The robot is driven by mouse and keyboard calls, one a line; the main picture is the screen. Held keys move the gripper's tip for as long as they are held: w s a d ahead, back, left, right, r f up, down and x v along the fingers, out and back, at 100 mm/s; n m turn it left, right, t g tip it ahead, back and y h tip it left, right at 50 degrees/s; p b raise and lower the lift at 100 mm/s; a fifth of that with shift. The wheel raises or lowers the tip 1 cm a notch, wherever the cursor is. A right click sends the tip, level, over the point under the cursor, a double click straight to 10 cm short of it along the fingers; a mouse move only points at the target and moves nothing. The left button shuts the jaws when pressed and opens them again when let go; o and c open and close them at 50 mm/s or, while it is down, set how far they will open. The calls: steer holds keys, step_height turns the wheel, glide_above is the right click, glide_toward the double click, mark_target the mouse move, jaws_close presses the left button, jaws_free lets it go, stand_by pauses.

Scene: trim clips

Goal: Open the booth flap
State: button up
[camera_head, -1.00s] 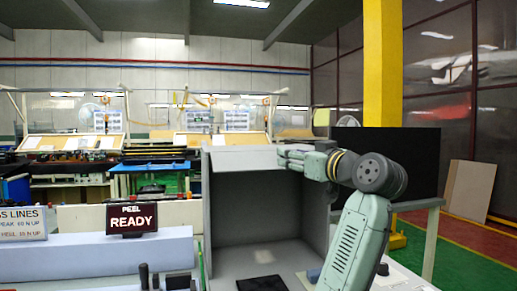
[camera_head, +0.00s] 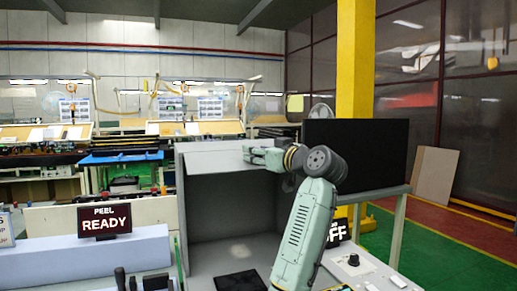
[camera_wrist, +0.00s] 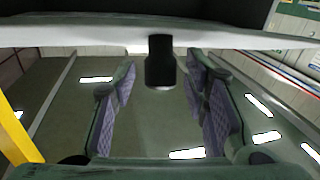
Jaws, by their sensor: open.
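The booth (camera_head: 187,215) is a grey box with its dark inside visible from the front. Its flap (camera_head: 212,159) shows as a pale grey panel along the top front, and the booth front below it is uncovered. My gripper (camera_head: 250,156) is at the flap's right end. In the wrist view my gripper (camera_wrist: 160,105) is open, with padded fingers apart on either side. A short dark knob (camera_wrist: 160,62) shows between them, near a pale edge (camera_wrist: 70,36). I cannot tell whether the fingers touch anything.
A dark pad (camera_head: 240,281) lies on the booth floor. A READY sign (camera_head: 104,222) stands left, and a control box with a knob (camera_head: 353,261) is right. A black panel (camera_head: 375,155) and yellow post (camera_head: 355,60) stand behind my arm.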

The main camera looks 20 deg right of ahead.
jaws_close()
stand_by(0.6)
stand_by(0.3)
